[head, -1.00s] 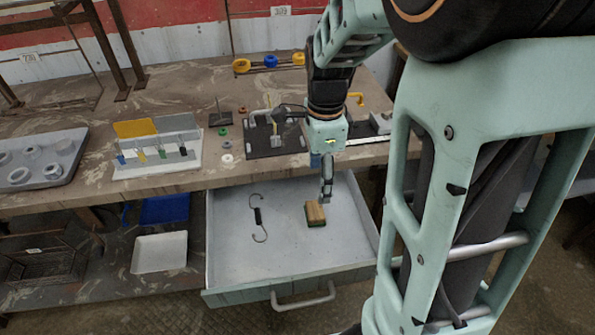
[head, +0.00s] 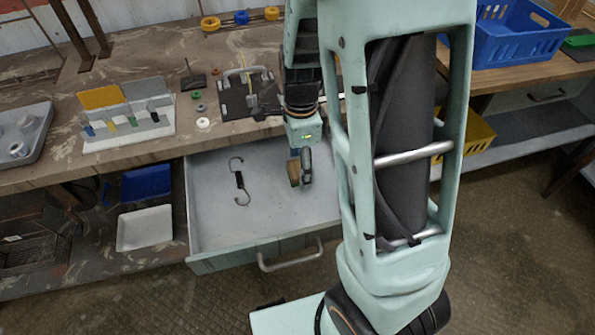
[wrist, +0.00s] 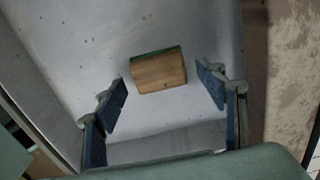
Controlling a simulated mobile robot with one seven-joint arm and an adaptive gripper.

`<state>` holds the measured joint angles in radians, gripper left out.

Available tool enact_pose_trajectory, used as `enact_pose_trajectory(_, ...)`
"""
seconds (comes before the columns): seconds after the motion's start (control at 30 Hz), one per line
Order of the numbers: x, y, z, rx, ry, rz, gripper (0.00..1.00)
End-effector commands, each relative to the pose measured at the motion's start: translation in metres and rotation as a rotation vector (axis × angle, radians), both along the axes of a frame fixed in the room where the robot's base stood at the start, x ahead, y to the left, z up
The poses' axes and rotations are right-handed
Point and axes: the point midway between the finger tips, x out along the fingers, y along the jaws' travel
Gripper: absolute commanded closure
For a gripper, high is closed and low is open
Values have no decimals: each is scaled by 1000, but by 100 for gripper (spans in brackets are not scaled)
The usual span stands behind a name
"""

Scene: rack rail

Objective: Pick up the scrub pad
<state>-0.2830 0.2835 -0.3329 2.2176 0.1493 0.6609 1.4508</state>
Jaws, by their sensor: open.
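The scrub pad (wrist: 158,72) is a small block with a wooden-brown body and a green strip along one edge. It lies on the floor of the open grey drawer (head: 215,213). In the head view the scrub pad (head: 293,172) is partly hidden behind my gripper (head: 305,168). In the wrist view my gripper (wrist: 163,92) is open, with one blue-padded finger on each side of the pad's near part. Both fingers are apart from the pad, and it lies mostly ahead of the fingertips.
A black cord with hooked ends (head: 239,181) lies in the drawer left of the pad. The workbench (head: 60,140) above holds a rack of coloured pieces (head: 125,120). The drawer's front wall and handle (head: 290,257) stand nearest me.

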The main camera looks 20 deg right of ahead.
Motion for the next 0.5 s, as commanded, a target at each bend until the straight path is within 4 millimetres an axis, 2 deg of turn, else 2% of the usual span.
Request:
enact_pose_trajectory(0.07,0,0,0,0,0,0,36)
enact_pose_trajectory(0.4,0,0,1,0,0,1,73)
enact_pose_trajectory(0.47,0,0,1,0,0,1,80)
enact_pose_trajectory(0.5,0,0,1,0,0,1,80)
